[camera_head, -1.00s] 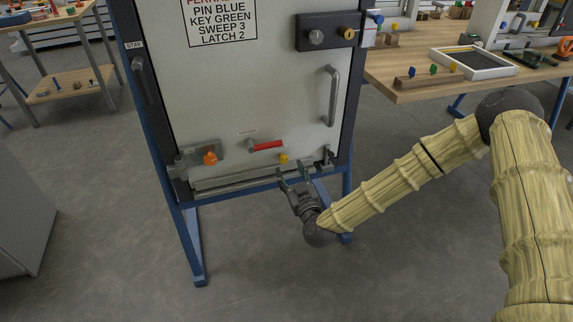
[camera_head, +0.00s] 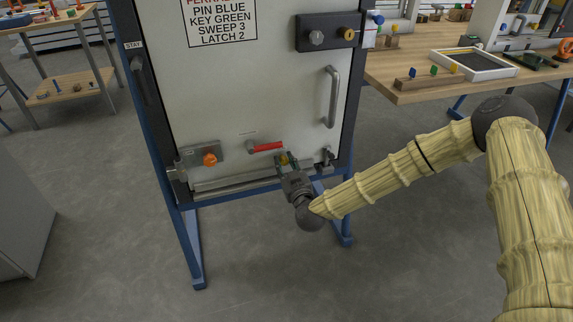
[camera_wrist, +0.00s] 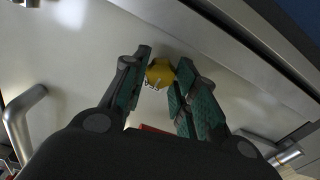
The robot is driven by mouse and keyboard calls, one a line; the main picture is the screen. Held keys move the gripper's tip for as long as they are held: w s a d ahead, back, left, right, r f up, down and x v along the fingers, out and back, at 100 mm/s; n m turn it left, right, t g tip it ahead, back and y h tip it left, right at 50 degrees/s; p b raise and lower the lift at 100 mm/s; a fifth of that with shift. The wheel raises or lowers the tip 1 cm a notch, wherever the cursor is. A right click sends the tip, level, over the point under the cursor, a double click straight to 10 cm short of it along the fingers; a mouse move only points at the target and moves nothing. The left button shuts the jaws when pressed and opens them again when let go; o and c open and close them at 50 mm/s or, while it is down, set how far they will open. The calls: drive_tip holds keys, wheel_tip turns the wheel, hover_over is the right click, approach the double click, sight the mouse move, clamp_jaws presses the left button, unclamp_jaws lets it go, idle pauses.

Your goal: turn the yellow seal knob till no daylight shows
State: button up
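The yellow seal knob (camera_head: 284,159) is low on the pale panel, to the right of a red lever. In the wrist view the yellow knob (camera_wrist: 160,72) shows between the fingertips, with small pale marks on its lower side. My gripper (camera_head: 287,160) is at the knob, with one finger on each side of it. In the wrist view my gripper (camera_wrist: 161,75) looks open, its green pads apart; whether either pad touches the knob is unclear. The fingers partly hide the knob in the head view.
A red lever (camera_head: 265,147) is just up and left of the knob. An orange knob (camera_head: 210,160) is farther left, and a dark latch (camera_head: 327,158) is to the right. A rail (camera_head: 235,184) runs below. A grey handle (camera_head: 332,97) stands higher up.

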drive_tip(key=shift+c, duration=1.2)
drive_tip(key=shift+m, duration=0.3)
